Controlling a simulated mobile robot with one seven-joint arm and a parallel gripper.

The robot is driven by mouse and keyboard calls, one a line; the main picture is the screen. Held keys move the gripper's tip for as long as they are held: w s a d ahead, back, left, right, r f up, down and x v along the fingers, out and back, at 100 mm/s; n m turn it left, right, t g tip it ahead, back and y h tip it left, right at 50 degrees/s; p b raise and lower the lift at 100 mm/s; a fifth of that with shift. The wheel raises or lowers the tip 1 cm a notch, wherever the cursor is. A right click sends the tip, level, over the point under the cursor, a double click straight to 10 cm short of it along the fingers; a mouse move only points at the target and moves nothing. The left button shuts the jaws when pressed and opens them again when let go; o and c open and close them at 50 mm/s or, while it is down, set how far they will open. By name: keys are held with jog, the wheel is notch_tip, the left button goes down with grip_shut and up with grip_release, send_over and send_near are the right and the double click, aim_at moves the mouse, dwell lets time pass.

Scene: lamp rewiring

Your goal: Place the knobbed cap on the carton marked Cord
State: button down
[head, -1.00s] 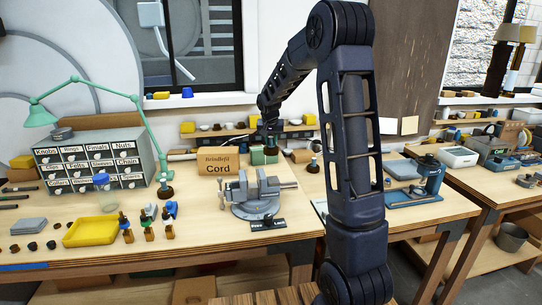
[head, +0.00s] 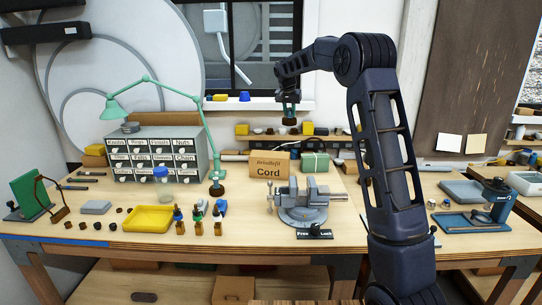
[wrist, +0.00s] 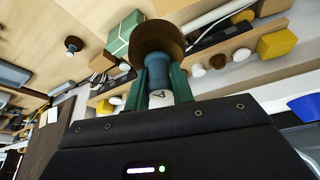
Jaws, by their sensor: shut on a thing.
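The carton marked Cord (head: 268,166) is a tan box standing upright on the workbench, behind the grey vise. My gripper (head: 289,108) is raised above and slightly right of the carton in the head view, with clear space between. It is shut on the knobbed cap (head: 290,121), whose dark brown round part points down. In the wrist view, my gripper's green fingers (wrist: 160,84) clasp the cap's blue-grey neck and pale marked end, and its wide brown disc (wrist: 157,38) faces away from me. The carton cannot be made out in the wrist view.
A green tied box (head: 315,163) stands right of the carton; it shows in the wrist view (wrist: 123,34). The vise (head: 303,206) is in front. A shelf with small parts (head: 262,138) runs behind. A green lamp (head: 195,112) and labelled drawers (head: 152,157) stand left.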

jog(key=w+a+r, duration=0.3)
jog(key=a, duration=0.5)
send_over(270, 154)
notch_tip(270, 154, down, 19)
jog(key=shift+f, duration=0.1)
jog(key=shift+f, duration=0.15)
jog(key=c, duration=1.2)
grip_release()
